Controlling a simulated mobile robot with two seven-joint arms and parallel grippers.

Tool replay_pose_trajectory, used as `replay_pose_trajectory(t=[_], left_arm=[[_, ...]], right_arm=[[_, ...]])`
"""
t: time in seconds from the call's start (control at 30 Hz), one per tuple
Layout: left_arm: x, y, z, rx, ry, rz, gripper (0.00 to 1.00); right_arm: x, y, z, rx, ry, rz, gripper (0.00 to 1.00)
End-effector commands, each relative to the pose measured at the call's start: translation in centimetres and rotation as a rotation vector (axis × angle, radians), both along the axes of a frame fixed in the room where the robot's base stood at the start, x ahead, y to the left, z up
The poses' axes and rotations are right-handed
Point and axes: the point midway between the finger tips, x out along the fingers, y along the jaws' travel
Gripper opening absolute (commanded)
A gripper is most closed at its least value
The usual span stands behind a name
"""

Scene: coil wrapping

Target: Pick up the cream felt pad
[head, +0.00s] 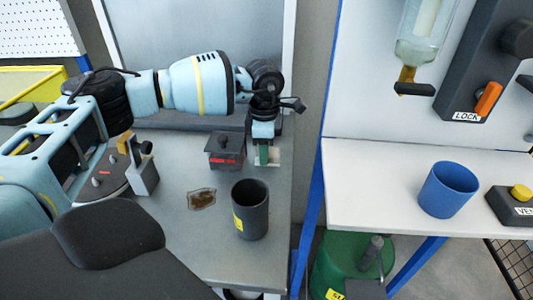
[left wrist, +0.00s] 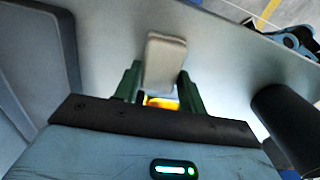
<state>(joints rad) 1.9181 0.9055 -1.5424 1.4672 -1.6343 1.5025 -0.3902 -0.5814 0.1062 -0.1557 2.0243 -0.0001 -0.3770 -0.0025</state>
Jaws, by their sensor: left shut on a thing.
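The cream felt pad (left wrist: 165,60) is a small pale block standing between the two green fingers of my left gripper (left wrist: 159,88) in the left wrist view. The gripper is shut on it. In the head view my left gripper (head: 264,156) points down at the back right of the grey table, and a pale edge of the pad (head: 275,157) shows beside the green finger. The gripper hides most of the pad there. I cannot tell whether the pad touches the table. My right gripper is not in view.
A dark lidded box with a red label (head: 225,152) stands close left of the gripper. A dark cup (head: 250,212) and a brown-stained patch (head: 201,199) are nearer. A blue cup (head: 447,190) stands on the white bench at right, beyond a gap.

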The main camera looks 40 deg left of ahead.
Motion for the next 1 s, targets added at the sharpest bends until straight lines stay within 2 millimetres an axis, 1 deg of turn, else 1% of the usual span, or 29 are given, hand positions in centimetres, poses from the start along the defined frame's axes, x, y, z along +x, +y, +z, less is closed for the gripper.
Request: replay_pose_trajectory(t=[0.07, 0.17, 0.27, 0.5, 0.6, 0.8, 1.0], left_arm=[[0.0, 0.0, 0.3, 0.0, -0.001, 0.0, 0.19], [0.1, 0.0, 1.2, 0.0, -0.002, 0.0, 0.19], [0.1, 0.0, 2.8, -0.001, -0.003, 0.0, 0.19], [0.1, -0.1, 7.3, -0.001, -0.003, -0.001, 0.19], [0.1, -0.1, 8.7, 0.0, -0.003, -0.001, 0.19], [0.0, 0.0, 9.9, 0.0, 0.0, -0.001, 0.19], [0.0, 0.0, 10.0, 0.0, 0.0, -0.001, 0.19]], right_arm=[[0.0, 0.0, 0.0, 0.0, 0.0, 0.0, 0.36], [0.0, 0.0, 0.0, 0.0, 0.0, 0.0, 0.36], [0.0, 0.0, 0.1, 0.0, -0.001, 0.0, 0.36], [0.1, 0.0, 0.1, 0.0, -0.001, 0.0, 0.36], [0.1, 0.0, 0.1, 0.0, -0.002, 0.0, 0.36], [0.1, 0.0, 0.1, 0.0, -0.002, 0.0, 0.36], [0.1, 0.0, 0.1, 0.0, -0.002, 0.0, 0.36]])
